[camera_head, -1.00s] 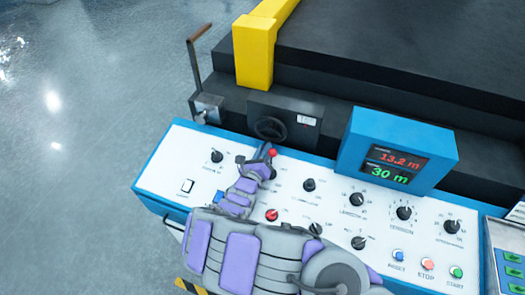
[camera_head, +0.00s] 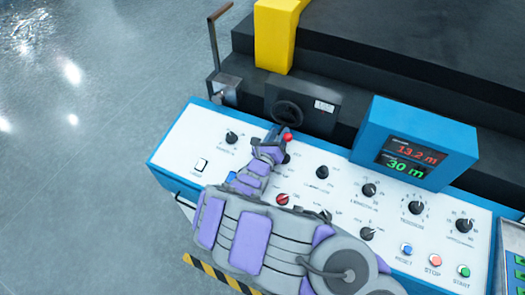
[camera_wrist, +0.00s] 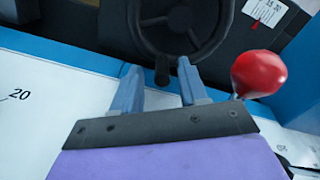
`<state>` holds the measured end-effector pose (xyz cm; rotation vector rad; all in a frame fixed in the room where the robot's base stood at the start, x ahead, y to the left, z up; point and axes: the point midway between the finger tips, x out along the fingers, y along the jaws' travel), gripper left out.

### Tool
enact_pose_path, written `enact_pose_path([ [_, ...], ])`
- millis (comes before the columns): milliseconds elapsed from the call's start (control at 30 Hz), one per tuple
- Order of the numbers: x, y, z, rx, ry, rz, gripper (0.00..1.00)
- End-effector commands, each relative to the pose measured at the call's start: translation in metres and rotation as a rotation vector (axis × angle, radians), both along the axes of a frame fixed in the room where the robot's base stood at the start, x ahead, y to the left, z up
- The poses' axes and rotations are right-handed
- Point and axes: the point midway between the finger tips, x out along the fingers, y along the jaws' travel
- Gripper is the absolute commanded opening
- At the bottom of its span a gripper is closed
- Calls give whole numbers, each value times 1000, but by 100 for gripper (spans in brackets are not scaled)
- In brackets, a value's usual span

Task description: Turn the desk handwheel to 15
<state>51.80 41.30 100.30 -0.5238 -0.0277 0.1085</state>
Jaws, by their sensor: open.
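The black handwheel (camera_head: 287,113) sits on a dark panel behind the white control desk (camera_head: 190,127). In the wrist view the handwheel (camera_wrist: 180,28) fills the top middle, with a small knob at its lower rim. My gripper (camera_wrist: 160,80) is open, its two blue-grey fingers pointing at the lower rim, one on each side of the knob. I cannot tell whether they touch it. In the head view my gripper (camera_head: 277,134) is small and just in front of the wheel.
A red ball-topped lever (camera_wrist: 258,73) stands close to the right finger. The blue display box (camera_head: 413,144) reads 13.2 m and 30 m. Several knobs and buttons cover the desk. A crank lever (camera_head: 215,50) stands at the back left.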

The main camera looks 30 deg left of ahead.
Motion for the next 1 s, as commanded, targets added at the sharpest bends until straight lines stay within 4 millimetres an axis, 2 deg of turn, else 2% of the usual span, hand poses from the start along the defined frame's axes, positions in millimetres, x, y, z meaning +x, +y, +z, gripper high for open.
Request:
enact_pose_path([
  [333,-3,17,2,324,38,-1,43],
  [1000,-3,23,6,476,54,0,43],
])
